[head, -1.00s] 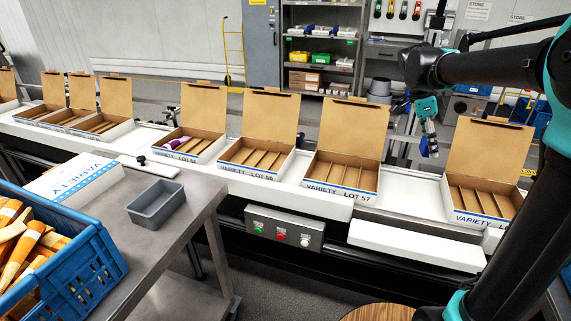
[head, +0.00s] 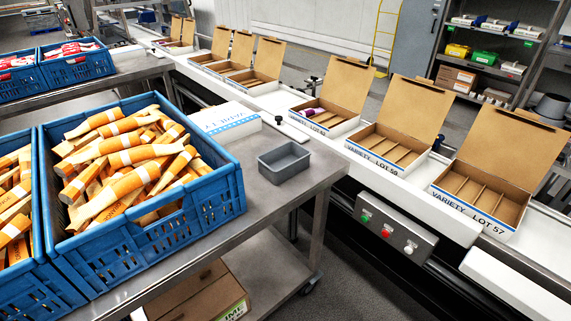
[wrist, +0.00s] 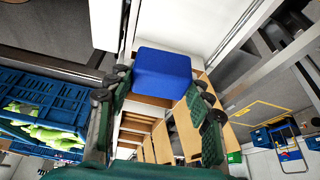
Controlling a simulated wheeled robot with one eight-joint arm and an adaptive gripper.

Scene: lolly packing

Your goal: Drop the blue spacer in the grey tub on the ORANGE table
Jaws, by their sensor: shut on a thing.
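The blue spacer (wrist: 162,75) is a blue block held between the fingers of my gripper (wrist: 160,95) in the wrist view. My gripper is shut on it, and the conveyor shows behind and below it. The gripper and the spacer are out of the head view. The grey tub (head: 284,168) is a small open rectangular tub on a steel table (head: 268,205) in the head view. It looks empty. The blue crates of orange-wrapped lollies (head: 130,165) stand on the same table, to the left of the tub.
A white carton marked VARIETY (head: 228,118) lies behind the tub. The conveyor (head: 285,100) with several open cardboard boxes runs behind and to the right. A control box with buttons (head: 388,235) is on its front. Bare table surrounds the tub's front and right.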

